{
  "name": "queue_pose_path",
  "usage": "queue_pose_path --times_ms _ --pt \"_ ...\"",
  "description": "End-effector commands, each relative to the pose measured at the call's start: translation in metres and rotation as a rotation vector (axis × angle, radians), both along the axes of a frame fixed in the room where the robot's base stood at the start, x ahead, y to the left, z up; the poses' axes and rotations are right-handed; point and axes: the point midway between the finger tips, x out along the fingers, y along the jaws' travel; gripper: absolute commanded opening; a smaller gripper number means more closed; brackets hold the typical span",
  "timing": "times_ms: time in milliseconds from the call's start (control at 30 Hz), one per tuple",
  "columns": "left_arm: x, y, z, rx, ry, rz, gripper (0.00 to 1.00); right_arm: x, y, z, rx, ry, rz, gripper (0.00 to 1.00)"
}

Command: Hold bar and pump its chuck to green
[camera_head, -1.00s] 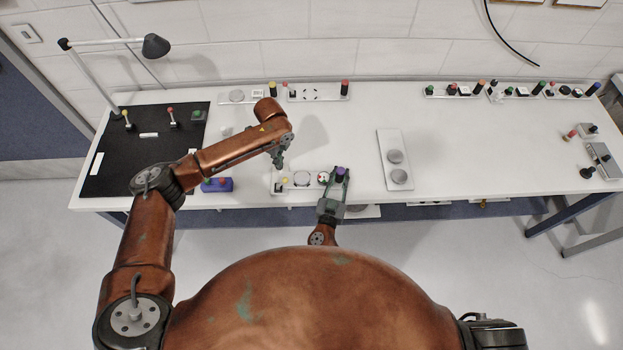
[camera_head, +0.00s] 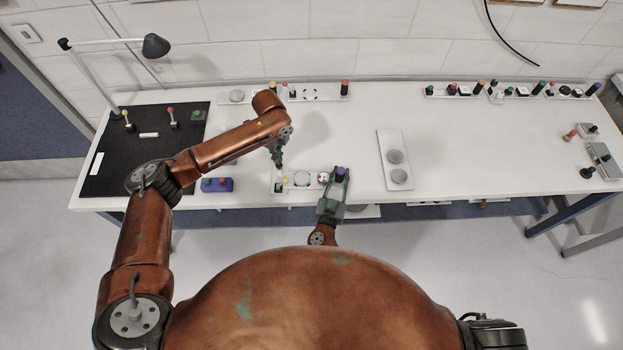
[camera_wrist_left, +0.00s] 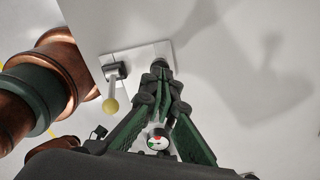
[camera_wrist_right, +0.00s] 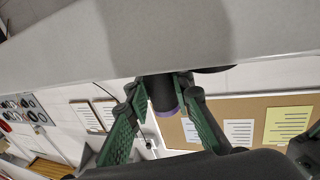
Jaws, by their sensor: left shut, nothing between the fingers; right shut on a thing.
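The white bar (camera_head: 312,185) lies at the table's front edge. It carries a lever with a yellow ball (camera_head: 285,181), a round grey disc (camera_head: 302,179), a small red, green and white dial (camera_head: 323,178) and a dark handle with a purple top (camera_head: 340,172). My right gripper (camera_head: 338,180) is shut on this handle; the right wrist view shows the handle (camera_wrist_right: 163,92) between its fingers. My left gripper (camera_head: 280,165) is shut and empty, above the bar's left end. In the left wrist view, its fingertips (camera_wrist_left: 160,68) are beside the yellow-ball lever (camera_wrist_left: 111,104), apart from it.
A blue box with buttons (camera_head: 217,185) stands left of the bar. A black mat (camera_head: 150,170) with levers and a lamp (camera_head: 155,46) is at the left. A white plate with two discs (camera_head: 395,160) lies to the right. More fixtures line the back edge.

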Motion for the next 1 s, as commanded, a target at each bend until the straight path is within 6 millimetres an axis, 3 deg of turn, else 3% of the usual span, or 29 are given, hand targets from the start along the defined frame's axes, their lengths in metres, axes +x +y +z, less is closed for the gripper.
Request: queue_pose_path --times_ms 467,1000 --pt "0.000 0.000 0.002 0.000 -0.001 0.000 0.00 0.000 0.000 0.000 0.000 -0.001 0.000 0.00" --pt "0.000 0.000 0.047 0.000 -0.001 0.000 0.00 0.000 0.000 0.000 0.000 0.000 0.000 0.00"
